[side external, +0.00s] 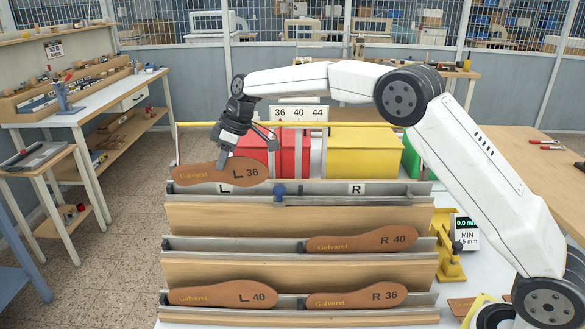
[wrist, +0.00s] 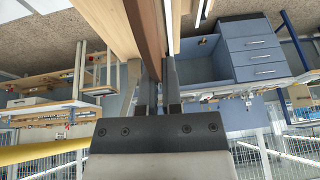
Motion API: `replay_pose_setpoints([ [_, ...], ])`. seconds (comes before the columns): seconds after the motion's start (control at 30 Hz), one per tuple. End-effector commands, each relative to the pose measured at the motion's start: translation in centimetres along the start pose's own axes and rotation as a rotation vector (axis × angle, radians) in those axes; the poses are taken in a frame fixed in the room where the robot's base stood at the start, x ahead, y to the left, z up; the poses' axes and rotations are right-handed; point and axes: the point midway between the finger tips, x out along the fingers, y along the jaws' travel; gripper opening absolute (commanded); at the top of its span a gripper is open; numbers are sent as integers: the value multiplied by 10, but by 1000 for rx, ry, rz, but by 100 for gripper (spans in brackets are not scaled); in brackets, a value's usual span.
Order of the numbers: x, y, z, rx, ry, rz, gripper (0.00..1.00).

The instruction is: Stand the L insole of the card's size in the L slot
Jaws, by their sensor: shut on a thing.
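My gripper (side external: 224,158) is shut on the brown L 36 insole (side external: 210,175), marked "Galvaret", and holds it on edge, lengthwise, at the left of the top rack. In the wrist view the insole (wrist: 148,35) is a brown strip running up from between the fingers (wrist: 158,82). The insole's lower edge overlaps the rail with the L slot label (side external: 224,189); I cannot tell whether it is inside the slot or just above it. The R slot label (side external: 355,189) is to the right, with no insole there. A white card (side external: 298,114) reads 36, 40, 44.
Lower racks hold an R 40 insole (side external: 362,240), an L 40 insole (side external: 222,294) and an R 36 insole (side external: 357,296). Behind the top rack stand red (side external: 290,150), yellow (side external: 365,152) and green bins. A blue clip (side external: 280,191) sits on the rail between the slots.

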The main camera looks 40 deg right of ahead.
Motion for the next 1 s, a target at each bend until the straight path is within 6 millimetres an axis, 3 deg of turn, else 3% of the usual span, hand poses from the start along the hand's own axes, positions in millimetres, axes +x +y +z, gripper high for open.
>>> replay_pose_setpoints([
  [0.4, 22, 1, 9, 0, -1, -1, 0],
  [0.83, 25, 1, 10, 0, 0, -1, 0],
  [0.9, 24, 1, 10, 0, 0, -1, 25],
  [0.97, 24, 1, 10, 0, 0, 0, 44],
  [1.0, 24, 1, 10, 0, 0, 0, 47],
])
